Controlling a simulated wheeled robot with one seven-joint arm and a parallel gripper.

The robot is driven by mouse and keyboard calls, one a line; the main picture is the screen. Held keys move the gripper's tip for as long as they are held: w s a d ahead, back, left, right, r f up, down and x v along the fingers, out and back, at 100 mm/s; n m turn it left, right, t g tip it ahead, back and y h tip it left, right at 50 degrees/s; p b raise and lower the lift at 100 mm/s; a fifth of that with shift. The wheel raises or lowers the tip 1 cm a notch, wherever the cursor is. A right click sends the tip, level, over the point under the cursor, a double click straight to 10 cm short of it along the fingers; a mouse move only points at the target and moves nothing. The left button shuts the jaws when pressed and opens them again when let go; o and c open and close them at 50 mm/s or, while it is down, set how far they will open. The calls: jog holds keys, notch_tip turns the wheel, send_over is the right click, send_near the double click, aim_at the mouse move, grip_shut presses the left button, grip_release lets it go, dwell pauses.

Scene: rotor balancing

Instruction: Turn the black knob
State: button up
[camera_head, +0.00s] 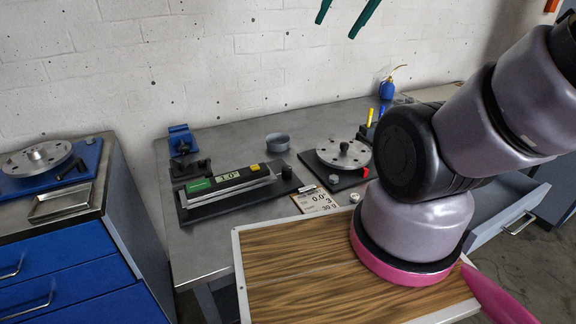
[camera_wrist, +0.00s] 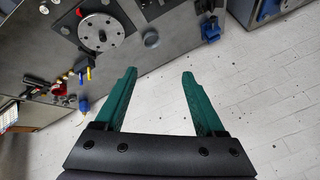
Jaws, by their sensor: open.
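A black plate (camera_head: 186,215) on the grey bench carries a tilted bar with a display reading 1.0° and a green patch. A black knob (camera_head: 287,173) stands at its right end. Which one the task means, I cannot tell. My gripper (camera_head: 335,28) is high in front of the wall, well apart from them. In the wrist view its green fingers (camera_wrist: 158,75) are open with nothing between them; the rotor disc (camera_wrist: 92,42) is beyond the left finger.
A grey dish (camera_head: 277,142), a blue vise (camera_head: 181,140) and a blue oil can (camera_head: 386,89) stand on the bench. A card reading 0.0° and 50 g (camera_head: 314,200) lies at its front. A wood-topped surface (camera_head: 290,285) is below my arm. A blue cabinet (camera_head: 70,255) with another disc is left.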

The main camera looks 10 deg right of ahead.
jog(key=shift+w+f, duration=0.65)
jog(key=shift+w, duration=0.8)
jog(key=m+g+h, duration=0.1)
jog(key=g+h, duration=0.1)
jog(key=g, duration=0.5)
send_over(287, 168)
notch_tip(287, 168, down, 33)
notch_tip(287, 168, down, 12)
jog(key=shift+w+r, duration=0.1)
jog(key=shift+r, duration=0.15)
grip_shut()
